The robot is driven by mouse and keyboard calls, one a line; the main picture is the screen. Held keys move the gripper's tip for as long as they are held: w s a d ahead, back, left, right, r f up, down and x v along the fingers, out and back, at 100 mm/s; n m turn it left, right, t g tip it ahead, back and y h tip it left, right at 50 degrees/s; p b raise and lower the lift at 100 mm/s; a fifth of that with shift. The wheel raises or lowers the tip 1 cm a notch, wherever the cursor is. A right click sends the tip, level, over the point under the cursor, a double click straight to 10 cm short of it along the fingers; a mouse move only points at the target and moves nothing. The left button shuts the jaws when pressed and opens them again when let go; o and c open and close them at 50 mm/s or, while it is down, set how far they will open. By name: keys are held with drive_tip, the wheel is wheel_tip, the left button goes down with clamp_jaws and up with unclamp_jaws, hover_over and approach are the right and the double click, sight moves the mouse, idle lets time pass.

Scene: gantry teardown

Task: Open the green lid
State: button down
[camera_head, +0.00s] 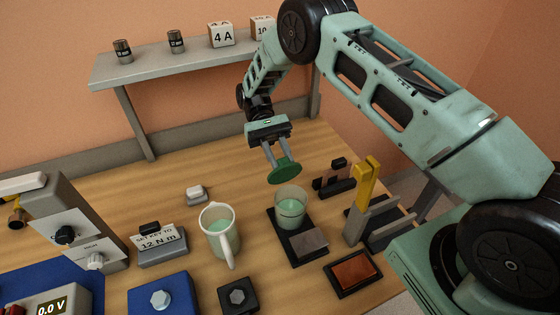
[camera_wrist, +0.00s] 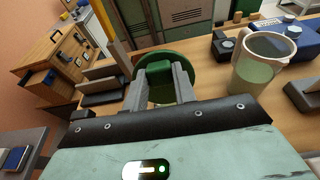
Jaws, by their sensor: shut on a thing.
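The green lid (camera_head: 284,171) is a round disc, held tilted in the air above the bench. My gripper (camera_head: 274,152) is shut on it. In the wrist view the lid (camera_wrist: 187,68) shows behind my gripper's fingers (camera_wrist: 160,82), which pinch its small green knob. Below the lid, a clear glass jar (camera_head: 290,212) with pale green liquid stands on a dark base plate (camera_head: 279,234). The jar's top is uncovered, and the lid is apart from it. My gripper hides the jar in the wrist view.
A pale jug (camera_head: 219,238) with green liquid stands left of the jar. A yellow lever fixture (camera_head: 366,182) and an orange-brown pad (camera_head: 353,272) are to the right. A sign (camera_head: 160,243) reads 12 N m. A raised shelf (camera_head: 190,61) runs behind.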

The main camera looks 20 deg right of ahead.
drive_tip(key=shift+w, duration=0.2)
idle(0.4)
drive_tip(key=c, duration=1.1)
unclamp_jaws()
drive_tip(key=shift+f, duration=0.1)
